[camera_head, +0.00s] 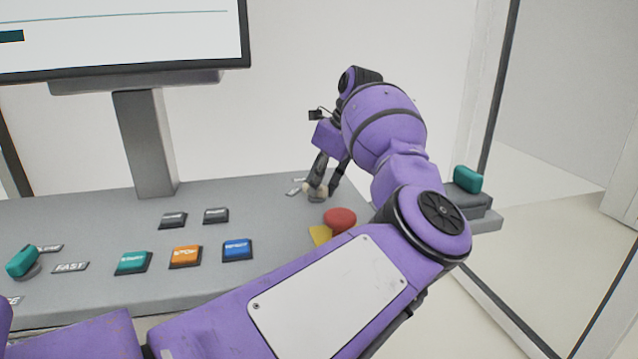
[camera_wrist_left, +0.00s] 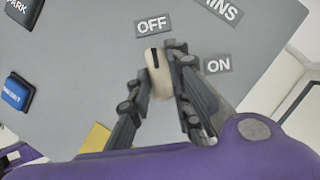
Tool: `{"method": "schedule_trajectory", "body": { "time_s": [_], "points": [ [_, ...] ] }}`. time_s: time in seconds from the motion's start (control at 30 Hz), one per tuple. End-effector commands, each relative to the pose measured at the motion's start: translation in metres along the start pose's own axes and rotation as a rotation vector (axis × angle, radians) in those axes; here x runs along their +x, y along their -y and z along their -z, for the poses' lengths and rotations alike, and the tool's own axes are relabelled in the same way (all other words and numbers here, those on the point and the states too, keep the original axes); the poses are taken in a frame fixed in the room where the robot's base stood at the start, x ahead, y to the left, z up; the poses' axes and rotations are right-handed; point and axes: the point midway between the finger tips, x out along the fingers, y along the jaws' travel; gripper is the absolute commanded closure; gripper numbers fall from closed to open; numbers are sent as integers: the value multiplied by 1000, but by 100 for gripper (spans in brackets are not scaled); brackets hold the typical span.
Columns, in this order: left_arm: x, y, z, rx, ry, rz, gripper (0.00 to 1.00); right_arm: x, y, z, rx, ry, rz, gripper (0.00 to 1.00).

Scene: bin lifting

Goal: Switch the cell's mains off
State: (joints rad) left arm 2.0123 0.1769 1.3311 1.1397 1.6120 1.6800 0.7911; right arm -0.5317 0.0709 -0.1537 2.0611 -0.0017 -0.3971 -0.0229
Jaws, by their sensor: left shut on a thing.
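The mains switch is a cream knob (camera_wrist_left: 159,82) on the grey console, beside labels "OFF" (camera_wrist_left: 152,26), "ON" (camera_wrist_left: 217,65) and a partly cut-off "…INS" (camera_wrist_left: 219,8). A black mark on the knob points up toward the OFF label in the left wrist view. My left gripper (camera_wrist_left: 160,68) is shut on the knob, one finger on each side. In the head view my left gripper (camera_head: 325,182) reaches down to the knob (camera_head: 316,194) at the console's back right; the fingers partly hide it. My right gripper is not in view.
A red mushroom button (camera_head: 340,218) on a yellow base (camera_head: 320,235) sits close in front of the knob, under my arm. Teal, orange (camera_head: 185,256) and blue (camera_head: 237,249) buttons lie to the left. A monitor (camera_head: 120,40) stands behind; a teal-topped block (camera_head: 467,180) is right.

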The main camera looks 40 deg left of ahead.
Motion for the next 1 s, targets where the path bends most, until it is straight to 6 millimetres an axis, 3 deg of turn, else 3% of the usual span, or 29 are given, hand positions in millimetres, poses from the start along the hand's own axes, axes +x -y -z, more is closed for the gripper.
{"method": "schedule_trajectory", "body": {
  "time_s": [0.37, 0.4, 0.53, 0.87, 1.0],
  "points": [
    [0, 0, 0, -7, -3, -3, 100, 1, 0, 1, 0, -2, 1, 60],
    [0, 0, 0, -7, -3, -3, 80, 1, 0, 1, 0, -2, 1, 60],
    [0, 0, 0, -6, -2, -2, 63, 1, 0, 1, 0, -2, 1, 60],
    [-1, 0, 0, -5, -1, -1, 62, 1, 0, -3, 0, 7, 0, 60],
    [-15, 1, 0, -5, -1, 1, 62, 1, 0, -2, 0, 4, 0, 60]
  ]
}}
